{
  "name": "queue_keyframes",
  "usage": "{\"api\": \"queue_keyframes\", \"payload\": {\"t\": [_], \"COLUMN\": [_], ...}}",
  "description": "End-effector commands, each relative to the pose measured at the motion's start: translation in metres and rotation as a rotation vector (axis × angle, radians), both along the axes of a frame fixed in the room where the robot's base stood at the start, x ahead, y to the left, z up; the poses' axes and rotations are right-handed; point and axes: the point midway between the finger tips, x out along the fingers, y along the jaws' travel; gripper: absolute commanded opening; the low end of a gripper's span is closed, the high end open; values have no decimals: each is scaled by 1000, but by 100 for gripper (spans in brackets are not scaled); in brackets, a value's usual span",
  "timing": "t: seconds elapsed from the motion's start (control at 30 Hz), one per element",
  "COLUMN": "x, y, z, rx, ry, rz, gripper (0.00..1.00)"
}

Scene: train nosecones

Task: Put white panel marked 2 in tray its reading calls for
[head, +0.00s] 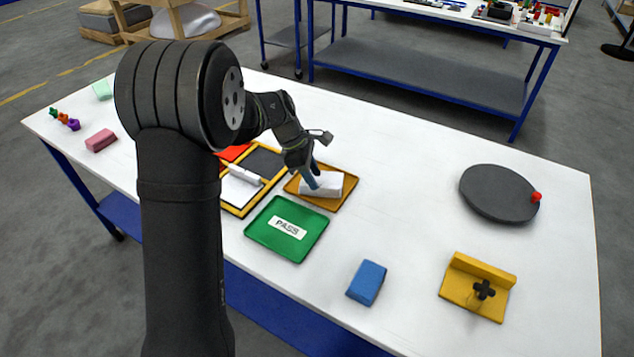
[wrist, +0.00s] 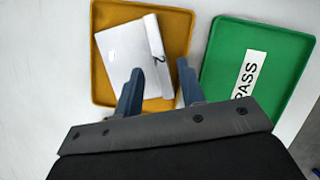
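The white panel marked 2 (wrist: 128,52) lies in the amber tray (wrist: 181,22), with its dark 2 near the bent right edge in the wrist view. In the head view the panel (head: 335,184) sits within the same tray (head: 322,205). My gripper (wrist: 160,85) is open over the tray, fingers apart. Its left finger overlaps the panel's near edge in the wrist view; its right finger is clear of the panel. I cannot tell if either touches. The green tray (head: 264,238) marked PASS is empty beside it. A red tray (head: 236,152) is mostly hidden.
A yellow-framed dark board (head: 262,165) holds another white piece (head: 238,190). A blue block (head: 367,282), a yellow bracket (head: 475,295) and a dark round plate with a red knob (head: 497,192) stand to the right. Table space between them is clear.

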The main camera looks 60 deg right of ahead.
Motion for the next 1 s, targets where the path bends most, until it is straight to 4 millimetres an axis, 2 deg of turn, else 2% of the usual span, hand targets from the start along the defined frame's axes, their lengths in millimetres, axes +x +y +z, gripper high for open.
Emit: {"api": "queue_keyframes", "payload": {"t": [0.03,0.2,0.4,0.63,0.87,1.0], "x": [5,18,27,30,30,27], "y": [1,7,11,13,13,12], "z": [12,46,72,79,78,72], "rx": [-4,-3,0,2,3,4], "ry": [-2,-2,0,2,1,3], "rz": [2,0,-1,-1,-1,-3], "gripper": [36,36,36,36,36,36]}}
